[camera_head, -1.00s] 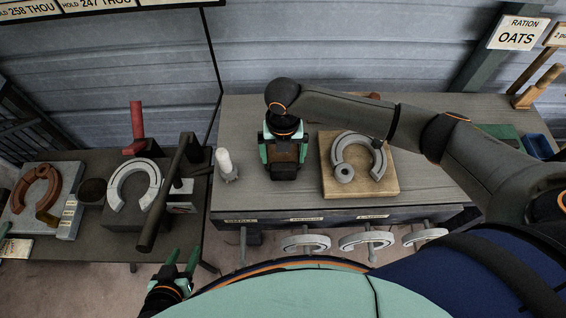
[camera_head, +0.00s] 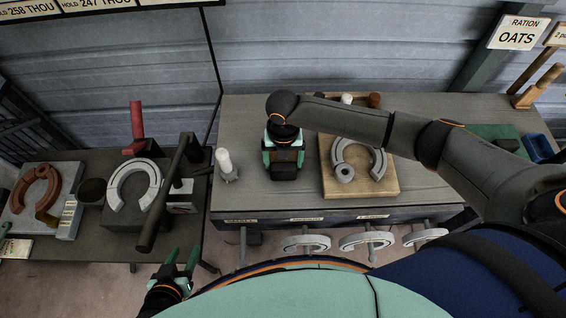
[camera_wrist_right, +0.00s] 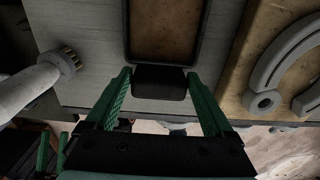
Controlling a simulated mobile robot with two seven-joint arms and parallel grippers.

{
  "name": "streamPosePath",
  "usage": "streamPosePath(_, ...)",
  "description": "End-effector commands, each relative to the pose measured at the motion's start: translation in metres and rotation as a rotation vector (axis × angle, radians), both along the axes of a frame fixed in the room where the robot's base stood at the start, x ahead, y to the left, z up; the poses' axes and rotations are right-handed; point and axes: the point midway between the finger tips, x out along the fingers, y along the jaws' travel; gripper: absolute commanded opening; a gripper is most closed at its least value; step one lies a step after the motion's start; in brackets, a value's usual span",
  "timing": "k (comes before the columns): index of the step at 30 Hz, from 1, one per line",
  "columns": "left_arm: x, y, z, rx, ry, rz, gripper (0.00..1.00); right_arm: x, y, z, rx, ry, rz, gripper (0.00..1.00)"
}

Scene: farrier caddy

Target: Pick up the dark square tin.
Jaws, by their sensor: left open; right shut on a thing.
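The dark square tin (camera_wrist_right: 165,30) has a brown interior and rounded corners. In the right wrist view my right gripper (camera_wrist_right: 158,76) is shut on a dark part at the tin's near side, one finger on each side. In the head view the right gripper (camera_head: 284,146) is above the tin (camera_head: 284,172) and hides most of it. I cannot tell whether the tin is clear of the bench. My left gripper (camera_head: 180,262) is open and empty, low at the left, in front of the benches.
A wooden board (camera_head: 360,188) with a grey horseshoe (camera_head: 382,162) lies right of the tin. The left bench holds an anvil-like block, another horseshoe (camera_head: 118,185) and a red upright handle (camera_head: 137,122).

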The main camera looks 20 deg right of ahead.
Motion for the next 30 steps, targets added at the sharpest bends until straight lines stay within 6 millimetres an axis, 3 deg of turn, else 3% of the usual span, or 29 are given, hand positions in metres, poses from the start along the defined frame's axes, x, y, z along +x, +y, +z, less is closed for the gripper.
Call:
streamPosePath(1, 0.0, 0.0, 0.0, 0.0, 0.0, 0.0, 0.5, 0.0, 0.0, 0.0, 0.0, -0.001, 0.0, 0.39)
streamPosePath(9, 0.0, 0.0, 0.0, 0.0, 0.0, 0.0, 0.5, 0.0, 0.0, 0.001, 0.0, -0.001, 0.0, 0.09)
streamPosePath(20, 0.0, 0.0, 0.0, 0.0, 0.0, 0.0, 0.5, 0.001, 0.0, 0.006, 0.001, -0.002, 0.0, 0.09)
streamPosePath(26, 0.0, 0.0, -0.001, 0.0, 0.0, 0.0, 0.5, 0.002, 0.001, 0.035, 0.003, -0.006, 0.002, 0.09)
streamPosePath(30, 0.0, 0.0, 0.004, 0.0, 0.001, 0.0, 0.5, -0.021, 0.007, 0.06, 0.004, -0.004, 0.006, 0.09)
